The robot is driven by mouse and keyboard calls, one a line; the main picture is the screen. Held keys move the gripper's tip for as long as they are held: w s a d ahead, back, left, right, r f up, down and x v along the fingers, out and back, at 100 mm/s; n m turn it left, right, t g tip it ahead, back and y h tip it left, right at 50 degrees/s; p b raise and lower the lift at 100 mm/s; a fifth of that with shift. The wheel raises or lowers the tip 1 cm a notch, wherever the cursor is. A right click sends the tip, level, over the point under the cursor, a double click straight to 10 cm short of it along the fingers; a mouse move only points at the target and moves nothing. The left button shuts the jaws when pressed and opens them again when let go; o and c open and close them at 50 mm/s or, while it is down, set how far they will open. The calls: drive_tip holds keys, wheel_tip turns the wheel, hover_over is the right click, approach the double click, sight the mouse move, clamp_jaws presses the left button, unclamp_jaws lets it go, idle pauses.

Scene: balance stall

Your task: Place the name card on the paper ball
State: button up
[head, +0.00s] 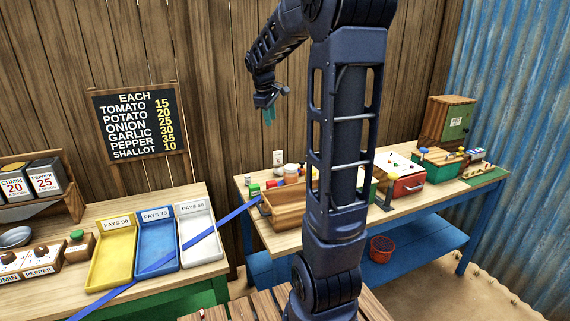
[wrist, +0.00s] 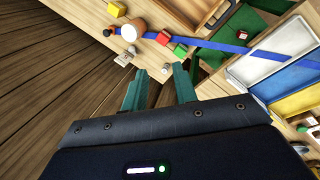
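My gripper (head: 268,115) hangs in the air above the back left of the right-hand table, fingers down. The wrist view shows its two teal fingers (wrist: 160,75) apart with nothing between them. A small upright white card (head: 278,157), which looks like the name card, stands at that table's back edge; it seems to be the white piece (wrist: 122,59) ahead of the fingers in the wrist view. A small whitish round thing (head: 291,169) beside it may be the paper ball, but it is too small to be sure.
Red and green blocks (wrist: 163,38) and a wooden crate (head: 285,210) are near the card. A blue strap (head: 225,218) spans the gap between tables. Yellow (head: 112,262), blue and white trays stand on the left table. A red toolbox (head: 408,187) stands farther right.

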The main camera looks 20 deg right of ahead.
drive_tip(key=s+a+f+m, duration=0.1)
drive_tip(key=s+a+m, duration=0.1)
drive_tip(key=s, duration=0.8)
drive_tip(key=s+a+f+m+t+y, duration=0.1)
drive_tip(key=s+m, duration=0.3)
drive_tip(key=s, duration=0.5)
drive_tip(key=s+a+f+m+t+y, duration=0.1)
drive_tip(key=s+a+f+m, duration=0.1)
drive_tip(key=s, duration=0.8)
drive_tip(key=shift+s+a+f+m, duration=0.2)
drive_tip(key=shift+s+a+m, duration=0.25)
drive_tip(key=shift+a, duration=0.35)
